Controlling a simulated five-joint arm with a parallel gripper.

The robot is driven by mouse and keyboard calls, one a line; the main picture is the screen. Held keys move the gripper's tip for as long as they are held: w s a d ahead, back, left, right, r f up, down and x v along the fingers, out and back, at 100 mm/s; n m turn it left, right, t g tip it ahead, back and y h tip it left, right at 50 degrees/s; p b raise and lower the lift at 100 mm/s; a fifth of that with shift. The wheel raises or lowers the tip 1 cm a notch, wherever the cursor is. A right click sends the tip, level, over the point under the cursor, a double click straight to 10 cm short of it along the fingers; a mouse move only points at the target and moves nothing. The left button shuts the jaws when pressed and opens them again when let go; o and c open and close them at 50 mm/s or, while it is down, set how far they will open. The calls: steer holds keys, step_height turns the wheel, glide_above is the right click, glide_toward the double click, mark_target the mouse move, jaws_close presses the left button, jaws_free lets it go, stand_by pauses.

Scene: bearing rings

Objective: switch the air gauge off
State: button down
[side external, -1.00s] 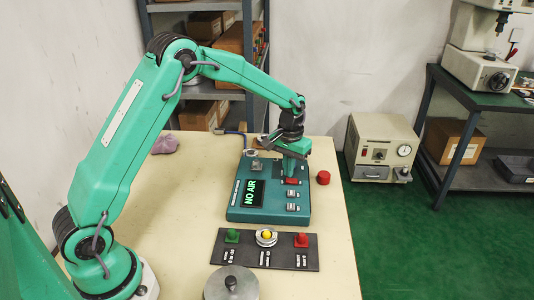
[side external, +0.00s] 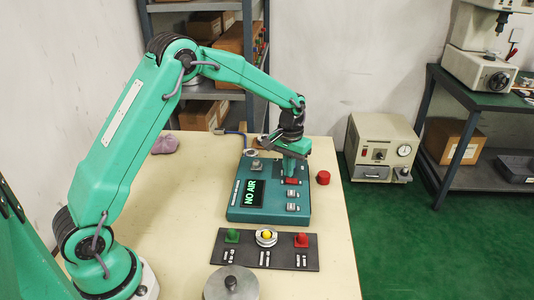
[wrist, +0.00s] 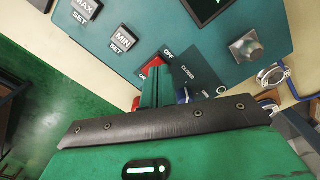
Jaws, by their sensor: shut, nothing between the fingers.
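The air gauge (side external: 270,213) is a teal box on the table, and its lit display (side external: 251,193) reads "NO AIR". A red switch (side external: 291,181) sits on its right side. My gripper (side external: 290,175) is shut and empty, pointing down right at this switch. In the wrist view the red switch (wrist: 152,70) shows beside my gripper's tip (wrist: 163,72), with an "OFF" label on the panel near it. The finger hides part of the switch, and I cannot tell whether they touch.
Two square buttons (wrist: 123,40) and a grey knob (wrist: 246,48) are on the gauge's top. A dark plate (side external: 268,261) with green, yellow and red pieces and a metal disc (side external: 231,286) lie in front. A red cylinder (side external: 323,177) stands to the right.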

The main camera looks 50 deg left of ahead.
mark_target(288, 180)
steer(key=shift+f, duration=1.05)
stand_by(1.0)
steer(key=shift+r, duration=3.6)
